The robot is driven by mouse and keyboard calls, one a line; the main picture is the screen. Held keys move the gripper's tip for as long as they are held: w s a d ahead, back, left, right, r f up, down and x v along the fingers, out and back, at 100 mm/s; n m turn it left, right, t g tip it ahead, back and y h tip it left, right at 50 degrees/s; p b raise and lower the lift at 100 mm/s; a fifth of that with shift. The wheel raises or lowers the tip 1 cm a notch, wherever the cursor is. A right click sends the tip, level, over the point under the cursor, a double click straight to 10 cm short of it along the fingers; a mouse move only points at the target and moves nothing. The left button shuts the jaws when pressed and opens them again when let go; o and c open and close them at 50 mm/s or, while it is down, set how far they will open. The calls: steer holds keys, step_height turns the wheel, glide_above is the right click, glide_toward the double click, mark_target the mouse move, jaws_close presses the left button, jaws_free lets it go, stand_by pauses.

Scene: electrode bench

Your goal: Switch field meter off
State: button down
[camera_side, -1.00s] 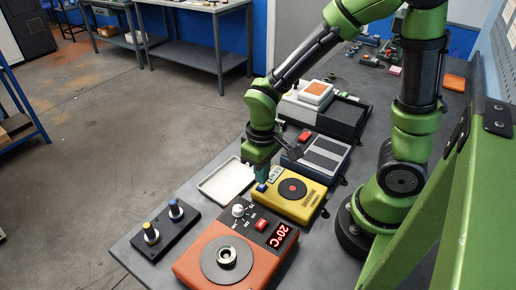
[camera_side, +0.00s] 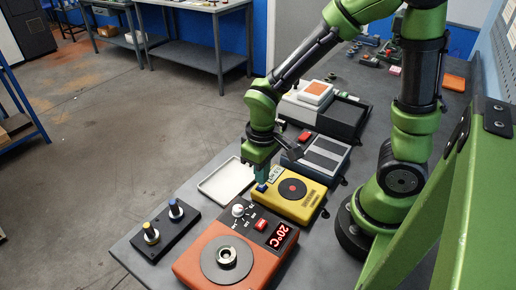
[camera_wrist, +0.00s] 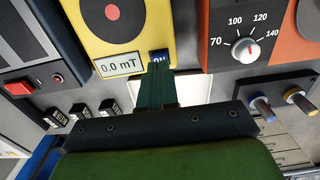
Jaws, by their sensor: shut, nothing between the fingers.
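The field meter (camera_side: 293,206) is a yellow box with a dark disc and red centre, on the bench below my gripper in the side view. In the wrist view the meter (camera_wrist: 91,35) shows a display (camera_wrist: 121,65) reading 0.0 mT. Beside the display is a blue button (camera_wrist: 158,56), partly covered by my fingers; its visible lettering seems to read ON. My gripper (camera_wrist: 157,76) is shut and empty, with its fingertips at the button's edge. In the side view my gripper (camera_side: 262,182) points down at this corner. I cannot tell whether it touches the button.
An orange hotplate (camera_side: 190,262) with a knob and a 20°C display stands nearer the camera. A blue-grey device (camera_side: 318,153) with a red switch stands behind the meter. A white tray (camera_side: 222,185) lies to the left. A black block (camera_side: 160,236) holds two knobbed posts.

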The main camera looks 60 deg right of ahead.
mark_target(263, 187)
steer(key=shift+f, duration=0.9)
stand_by(0.3)
steer(key=shift+r, duration=3)
steer(key=shift+s+a+r, duration=0.15)
steer(key=shift+s+r, duration=0.05)
step_height(263, 187, up, 14)
steer(key=s+d+m+t+y, duration=0.2)
steer(key=m+t, duration=0.2)
steer(key=t, duration=0.3)
steer(key=shift+s+d+f, duration=0.15)
steer(key=shift+s+d, duration=0.1)
steer(key=shift+s, duration=0.15)
